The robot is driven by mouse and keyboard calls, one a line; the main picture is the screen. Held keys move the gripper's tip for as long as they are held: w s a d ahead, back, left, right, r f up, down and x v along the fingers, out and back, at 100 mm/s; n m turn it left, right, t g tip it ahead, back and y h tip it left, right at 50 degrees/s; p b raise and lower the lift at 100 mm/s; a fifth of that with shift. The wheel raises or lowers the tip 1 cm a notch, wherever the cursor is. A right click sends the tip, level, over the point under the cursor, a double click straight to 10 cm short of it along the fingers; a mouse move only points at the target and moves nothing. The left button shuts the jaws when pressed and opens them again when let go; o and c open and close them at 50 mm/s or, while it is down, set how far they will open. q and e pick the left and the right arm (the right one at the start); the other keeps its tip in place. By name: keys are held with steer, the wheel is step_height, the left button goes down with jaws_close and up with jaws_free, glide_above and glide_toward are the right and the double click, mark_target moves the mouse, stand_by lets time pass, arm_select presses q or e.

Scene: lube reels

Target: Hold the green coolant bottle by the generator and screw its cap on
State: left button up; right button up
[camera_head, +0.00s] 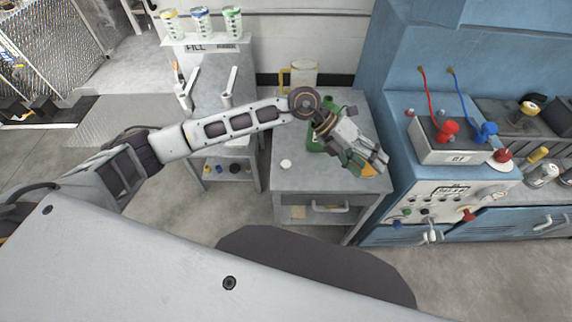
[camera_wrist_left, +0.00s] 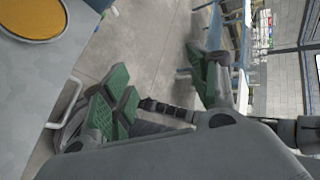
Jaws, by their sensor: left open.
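The green coolant bottle (camera_head: 315,140) stands on the grey cabinet top (camera_head: 290,180), partly hidden behind my left wrist and gripper. A small white round piece, which looks like the cap (camera_head: 286,164), lies on the cabinet top to the left of the bottle, apart from it. My left gripper (camera_head: 372,163) is open and empty, over the right side of the cabinet top, to the right of the bottle. In the left wrist view its green-padded fingers are spread. My right gripper does not show. The bottle's mouth is hard to make out.
A flat orange-yellow disc (camera_head: 369,171) lies under my left gripper; it also shows in the left wrist view (camera_wrist_left: 35,15). A beige jug (camera_head: 303,76) stands at the back. The blue generator bench (camera_head: 400,125) borders the right. A stand with several cans (camera_head: 201,20) is left.

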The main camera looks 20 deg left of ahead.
arm_select(q)
steer(key=w+a+f+y, duration=0.1)
steer(key=w+a+y, duration=0.1)
steer(key=a, duration=0.5)
steer(key=w+a+f+t+y, duration=0.1)
steer(key=w+a+f+y, duration=0.1)
steer(key=a+y, duration=0.3)
steer(key=w+a+f+y, duration=0.2)
steer(key=w+a+y, duration=0.2)
steer(key=a, duration=0.7)
steer(key=shift+w+n+t, duration=0.2)
steer(key=shift+n+t, duration=0.2)
steer(key=shift+f, duration=0.2)
